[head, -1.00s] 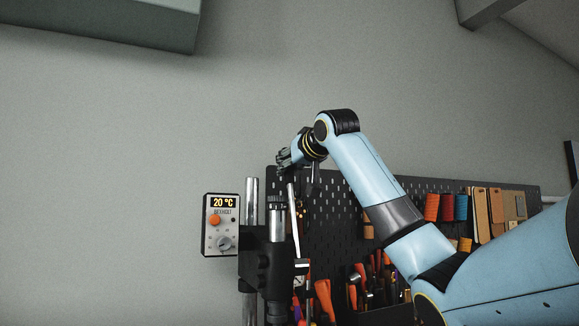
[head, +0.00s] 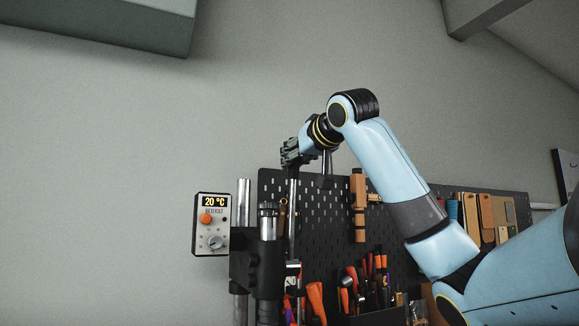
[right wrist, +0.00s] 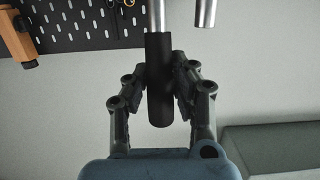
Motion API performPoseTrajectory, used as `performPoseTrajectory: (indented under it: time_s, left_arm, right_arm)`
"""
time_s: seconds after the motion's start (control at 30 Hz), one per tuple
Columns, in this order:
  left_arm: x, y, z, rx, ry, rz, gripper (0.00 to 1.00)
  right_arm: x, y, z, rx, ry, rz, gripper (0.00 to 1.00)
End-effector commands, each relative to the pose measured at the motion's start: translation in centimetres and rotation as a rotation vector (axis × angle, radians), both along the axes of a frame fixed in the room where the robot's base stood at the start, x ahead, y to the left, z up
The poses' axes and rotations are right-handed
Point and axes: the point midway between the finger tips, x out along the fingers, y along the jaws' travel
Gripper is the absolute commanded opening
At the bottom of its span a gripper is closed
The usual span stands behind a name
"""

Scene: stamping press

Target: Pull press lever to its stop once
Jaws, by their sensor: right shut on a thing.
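The press (head: 268,262) stands at lower centre in the head view, with a black body and bright metal posts. Its lever (head: 292,222) is a slim silver rod on the press's right side and stands nearly upright. My right gripper (head: 291,153) is at the lever's top end and hides the handle there. In the right wrist view the lever's black handle (right wrist: 160,85) lies between the two fingers of my right gripper (right wrist: 160,88), which are shut on it. The handle's rounded end sticks out toward the palm. My left gripper is not in view.
A controller box (head: 211,223) reading 20 °C is left of the press. A black pegboard (head: 322,215) with several hanging tools is behind it. A wooden-handled tool (head: 360,205) hangs close to my right arm. The wall above is bare.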

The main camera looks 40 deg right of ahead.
Motion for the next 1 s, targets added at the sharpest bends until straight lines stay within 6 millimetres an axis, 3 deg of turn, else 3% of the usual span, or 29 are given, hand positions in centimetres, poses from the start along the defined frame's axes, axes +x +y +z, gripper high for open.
performPoseTrajectory:
  time_s: [0.33, 0.8, 1.0]
  left_arm:
    - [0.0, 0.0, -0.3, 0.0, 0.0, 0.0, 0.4]
    - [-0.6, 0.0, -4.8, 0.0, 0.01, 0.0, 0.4]
    - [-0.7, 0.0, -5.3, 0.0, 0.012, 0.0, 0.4]
  right_arm:
    - [-0.4, 0.1, -0.1, -0.003, -0.001, -0.001, 0.0]
    - [-6.1, 1.9, -2.2, -0.004, 0.001, -0.001, 0.0]
    - [-7.0, 2.3, -2.3, -0.002, 0.005, 0.002, 0.0]
